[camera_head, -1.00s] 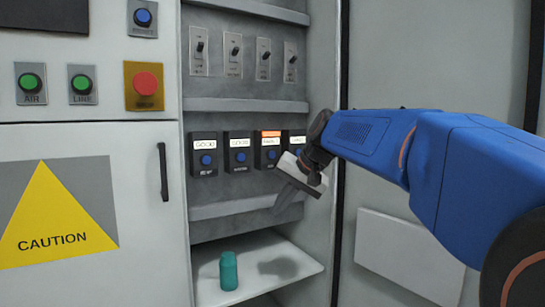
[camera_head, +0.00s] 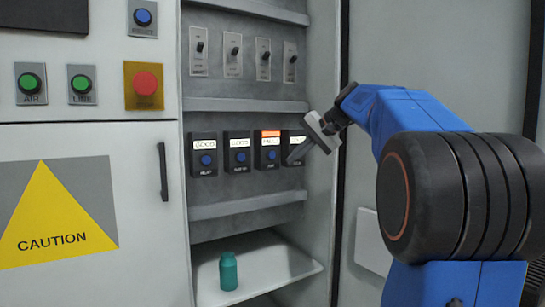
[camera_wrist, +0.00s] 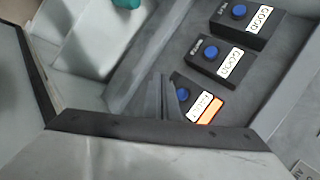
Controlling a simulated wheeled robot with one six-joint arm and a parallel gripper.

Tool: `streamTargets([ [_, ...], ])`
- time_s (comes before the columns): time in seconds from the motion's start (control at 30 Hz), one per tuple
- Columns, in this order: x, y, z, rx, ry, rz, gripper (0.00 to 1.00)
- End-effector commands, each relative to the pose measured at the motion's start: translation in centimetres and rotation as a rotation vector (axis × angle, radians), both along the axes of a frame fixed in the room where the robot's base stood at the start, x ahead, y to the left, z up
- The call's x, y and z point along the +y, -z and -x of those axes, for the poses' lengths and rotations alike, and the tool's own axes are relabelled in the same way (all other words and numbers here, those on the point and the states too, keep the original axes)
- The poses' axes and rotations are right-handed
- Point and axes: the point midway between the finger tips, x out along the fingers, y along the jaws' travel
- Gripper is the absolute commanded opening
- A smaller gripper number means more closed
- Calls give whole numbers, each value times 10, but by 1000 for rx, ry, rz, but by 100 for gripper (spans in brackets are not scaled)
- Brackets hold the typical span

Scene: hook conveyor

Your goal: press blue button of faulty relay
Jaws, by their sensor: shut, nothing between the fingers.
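The faulty relay (camera_head: 267,152) is the third black box from the left in the row, with a lit orange strip above its white label. Its blue button (camera_head: 271,155) shows in the head view. In the wrist view the orange-lit relay (camera_wrist: 205,112) and its blue button (camera_wrist: 183,94) lie just right of my fingertips. My gripper (camera_head: 292,159) is shut and empty. In the head view its fingertips overlap the fourth relay (camera_head: 297,176), just right of the faulty one, and hide that relay's button. I cannot tell whether they touch anything.
Two relays labelled GOOD (camera_head: 204,152) (camera_head: 238,152) stand to the left. Several toggle switches (camera_head: 199,50) are above. A teal bottle (camera_head: 228,272) stands on a white tray (camera_head: 300,268) below. The cabinet side wall (camera_head: 322,230) is close on the right.

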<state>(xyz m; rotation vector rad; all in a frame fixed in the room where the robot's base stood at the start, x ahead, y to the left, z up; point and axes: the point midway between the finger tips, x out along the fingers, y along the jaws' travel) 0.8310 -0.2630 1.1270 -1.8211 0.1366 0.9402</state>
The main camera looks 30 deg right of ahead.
Motion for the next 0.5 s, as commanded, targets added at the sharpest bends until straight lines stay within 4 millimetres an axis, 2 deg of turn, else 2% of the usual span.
streamTargets([
  [0.17,0,1,-14,0,-1,0,0],
  [0.5,2,1,-54,1,-2,1,0],
])
